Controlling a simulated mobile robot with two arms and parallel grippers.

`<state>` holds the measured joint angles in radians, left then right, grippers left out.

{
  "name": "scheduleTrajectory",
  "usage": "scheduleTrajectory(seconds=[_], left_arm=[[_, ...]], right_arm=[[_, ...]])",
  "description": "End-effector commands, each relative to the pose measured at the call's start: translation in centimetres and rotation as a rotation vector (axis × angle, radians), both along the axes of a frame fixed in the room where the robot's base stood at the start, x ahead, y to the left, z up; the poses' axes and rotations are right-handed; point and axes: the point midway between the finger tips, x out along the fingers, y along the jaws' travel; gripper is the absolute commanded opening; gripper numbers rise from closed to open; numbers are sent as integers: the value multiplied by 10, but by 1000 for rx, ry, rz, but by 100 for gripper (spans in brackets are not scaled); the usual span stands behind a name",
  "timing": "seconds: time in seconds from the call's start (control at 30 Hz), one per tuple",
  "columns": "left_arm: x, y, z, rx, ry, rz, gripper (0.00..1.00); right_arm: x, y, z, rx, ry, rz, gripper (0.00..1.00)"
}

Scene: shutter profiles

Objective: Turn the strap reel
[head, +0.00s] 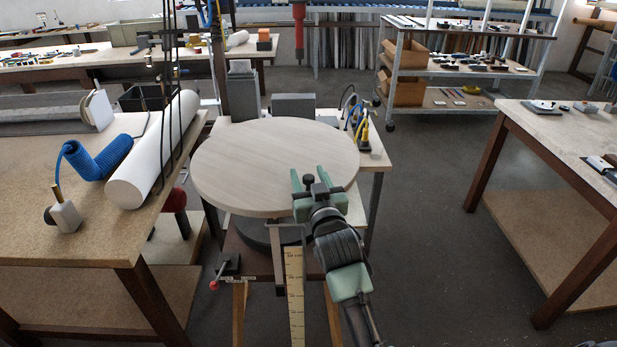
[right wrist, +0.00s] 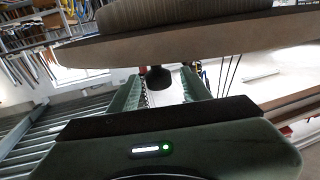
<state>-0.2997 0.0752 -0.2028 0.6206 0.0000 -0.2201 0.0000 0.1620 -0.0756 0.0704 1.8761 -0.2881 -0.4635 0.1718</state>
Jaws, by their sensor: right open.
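The strap reel shows in the head view as a round pale wooden disc (head: 255,165) lying flat on a stand. A small dark knob (head: 309,181) stands at the disc's near right edge. My right gripper (head: 309,178) is open, with its green fingers on either side of the knob. In the right wrist view, which looks upside down, the knob (right wrist: 159,78) shows between the open fingers (right wrist: 162,88); I cannot tell whether they touch it. My left gripper is out of view.
A workbench at left holds a white roll (head: 155,150), a blue coiled hose (head: 100,157) and a small pale block (head: 65,216). Grey boxes (head: 294,106) stand behind the disc. A red-handled lever (head: 222,270) is below it. Open floor (head: 435,210) lies to the right.

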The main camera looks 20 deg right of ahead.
Motion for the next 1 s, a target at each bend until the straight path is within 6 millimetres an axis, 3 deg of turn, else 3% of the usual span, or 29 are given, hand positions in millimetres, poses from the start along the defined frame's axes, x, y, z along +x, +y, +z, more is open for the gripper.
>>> scheduleTrajectory(seconds=[0.27, 0.7, 1.0], left_arm=[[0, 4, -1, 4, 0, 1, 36], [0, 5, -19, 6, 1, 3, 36], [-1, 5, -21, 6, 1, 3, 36]], right_arm=[[-3, 1, -3, 1, 4, 0, 48], [-64, 13, -4, 2, 4, 1, 48], [-77, 15, -1, 0, 2, 0, 48]])
